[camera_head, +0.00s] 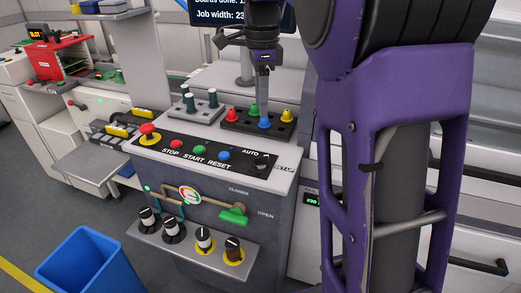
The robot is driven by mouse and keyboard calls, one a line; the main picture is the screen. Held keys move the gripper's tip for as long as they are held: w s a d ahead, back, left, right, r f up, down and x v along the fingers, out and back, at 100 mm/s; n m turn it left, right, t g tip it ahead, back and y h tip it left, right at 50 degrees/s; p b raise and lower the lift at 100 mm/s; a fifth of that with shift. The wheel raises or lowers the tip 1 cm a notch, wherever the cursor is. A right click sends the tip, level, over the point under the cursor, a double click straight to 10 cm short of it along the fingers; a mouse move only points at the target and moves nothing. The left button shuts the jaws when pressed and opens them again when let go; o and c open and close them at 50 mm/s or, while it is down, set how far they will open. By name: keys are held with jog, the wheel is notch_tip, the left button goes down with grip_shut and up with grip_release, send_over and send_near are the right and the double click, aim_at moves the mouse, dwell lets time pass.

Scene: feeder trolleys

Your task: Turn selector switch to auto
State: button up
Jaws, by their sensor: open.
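The selector switch (262,160) is a small dark knob at the right end of the black button strip on the control panel. The label AUTO is at its upper left and SET-UP at its right. It is too small to tell for sure which way its pointer faces. My gripper (264,96) hangs downward above the back of the panel, over the row of coloured pegs as seen here. It is up and behind the switch in the picture and apart from it. Its fingers overlap in this view, with nothing seen between them. It is open.
Red, green and blue buttons (200,149) and a red emergency stop (149,130) share the strip. A black peg block (233,123) sits behind. A green-handled valve (233,214) and several knobs are on the front. A blue bin (85,265) stands at lower left.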

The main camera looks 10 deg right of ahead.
aim_at(261, 156)
notch_tip(261, 156, down, 15)
jog(key=b, duration=0.3)
jog(key=shift+r, duration=0.15)
grip_shut()
